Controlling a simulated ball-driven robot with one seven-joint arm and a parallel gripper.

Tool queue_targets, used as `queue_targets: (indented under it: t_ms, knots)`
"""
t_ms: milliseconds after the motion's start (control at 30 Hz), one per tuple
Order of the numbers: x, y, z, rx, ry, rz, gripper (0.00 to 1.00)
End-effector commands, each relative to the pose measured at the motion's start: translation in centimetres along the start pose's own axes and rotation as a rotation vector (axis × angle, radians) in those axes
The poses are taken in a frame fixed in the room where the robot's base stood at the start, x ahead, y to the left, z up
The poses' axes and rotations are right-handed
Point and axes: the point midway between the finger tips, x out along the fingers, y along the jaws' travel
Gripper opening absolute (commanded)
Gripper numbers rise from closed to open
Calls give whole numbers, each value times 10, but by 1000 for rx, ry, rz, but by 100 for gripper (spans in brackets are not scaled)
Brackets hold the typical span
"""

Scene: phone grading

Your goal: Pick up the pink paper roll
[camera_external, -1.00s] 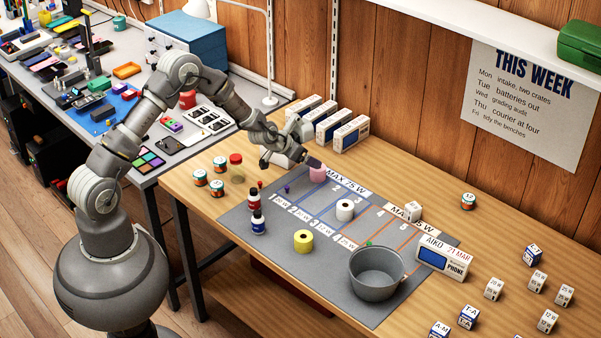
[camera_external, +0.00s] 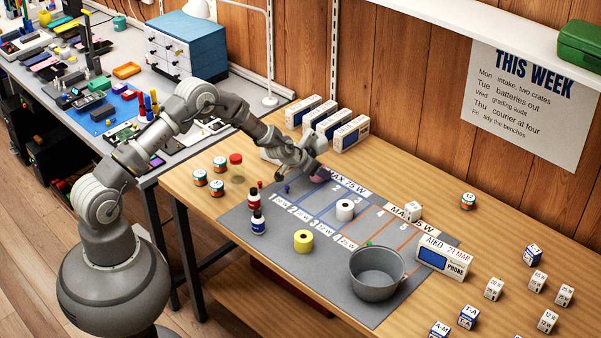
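The pink paper roll (camera_external: 320,176) stands on the grey mat (camera_external: 262,293) near its far left corner, beside the printed MAX 75 W strip. My gripper (camera_external: 311,174) is right at the roll, low over the mat. Its fingers and wrist cover much of the roll, so only part of the pink shows. I cannot tell whether the fingers are around the roll or just beside it, or whether they touch it.
A white roll (camera_external: 345,209) and a yellow roll (camera_external: 303,240) stand on the mat. A grey pot (camera_external: 377,280) is at its front right. White phone boxes (camera_external: 350,132) line the wall behind my gripper.

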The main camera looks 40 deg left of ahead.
Motion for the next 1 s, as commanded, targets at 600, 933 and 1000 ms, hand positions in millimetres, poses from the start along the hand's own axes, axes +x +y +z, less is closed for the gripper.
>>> queue_targets:
  t_ms: [600,933,1000]
  knots:
    - [-14,0,-14,1,2,0,27]
    - [-58,1,-1,-2,-4,-1,27]
    - [-74,3,12,-1,-4,1,27]
